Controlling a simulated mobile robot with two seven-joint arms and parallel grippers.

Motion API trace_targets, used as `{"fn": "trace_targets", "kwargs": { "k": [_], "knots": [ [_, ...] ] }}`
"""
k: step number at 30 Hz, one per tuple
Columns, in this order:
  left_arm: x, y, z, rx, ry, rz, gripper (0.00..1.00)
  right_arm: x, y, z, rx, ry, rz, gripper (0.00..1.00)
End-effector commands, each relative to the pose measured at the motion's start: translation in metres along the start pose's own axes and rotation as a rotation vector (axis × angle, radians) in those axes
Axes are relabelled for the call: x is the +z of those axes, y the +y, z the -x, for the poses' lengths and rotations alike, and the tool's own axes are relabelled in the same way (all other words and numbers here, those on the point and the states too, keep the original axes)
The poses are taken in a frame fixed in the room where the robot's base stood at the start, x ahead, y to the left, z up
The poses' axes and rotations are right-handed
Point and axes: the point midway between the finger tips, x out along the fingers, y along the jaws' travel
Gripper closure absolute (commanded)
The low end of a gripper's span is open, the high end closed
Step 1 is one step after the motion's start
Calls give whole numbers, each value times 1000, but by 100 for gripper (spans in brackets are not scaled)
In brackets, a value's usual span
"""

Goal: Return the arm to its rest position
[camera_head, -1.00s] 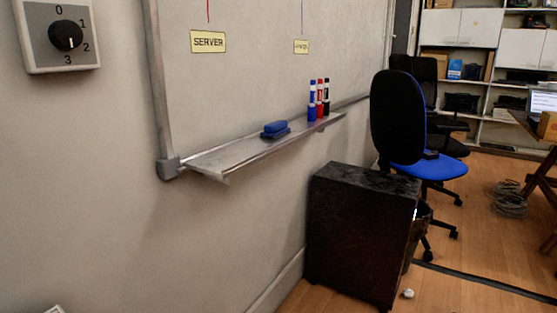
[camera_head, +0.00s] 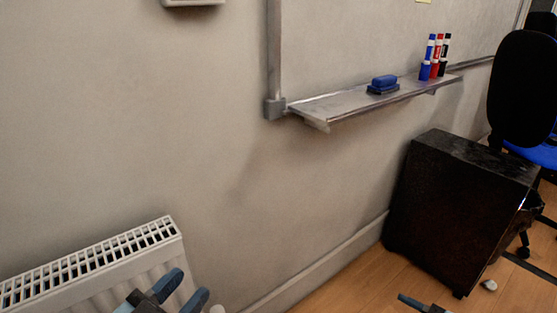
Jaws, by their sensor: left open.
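My left gripper (camera_head: 188,284) shows at the bottom left of the head view, in front of the white radiator. Its two blue-grey fingers are apart with nothing between them. The rest of the left arm is cut off by the bottom edge. A small blue and dark tip (camera_head: 422,304), which looks like part of my right gripper, shows at the bottom edge over the wooden floor. Too little of it shows to tell its jaws.
A white radiator (camera_head: 95,262) stands at the wall on the left. A whiteboard ledge (camera_head: 345,103) holds a blue eraser (camera_head: 383,84) and several markers (camera_head: 434,58). A black cabinet (camera_head: 460,205) and a chair (camera_head: 520,90) are at the right. The wall between is bare.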

Motion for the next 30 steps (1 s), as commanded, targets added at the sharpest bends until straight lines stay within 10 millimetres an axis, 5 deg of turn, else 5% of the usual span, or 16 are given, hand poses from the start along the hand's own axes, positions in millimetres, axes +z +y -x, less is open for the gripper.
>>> {"fn": "trace_targets", "kwargs": {
  "k": [2, 23, 30],
  "knots": [
    [0, 0, 0, 0, 0, 0, 57, -28, 4, 14, -7, 69, -36, 46],
    [0, 0, 0, 0, 0, 0, 57, -126, 14, -28, 226, 325, -529, 46],
    [-58, 5, 4, -22, 30, 189, 57, -175, 35, -5, 227, 372, -717, 46]
  ]
}}
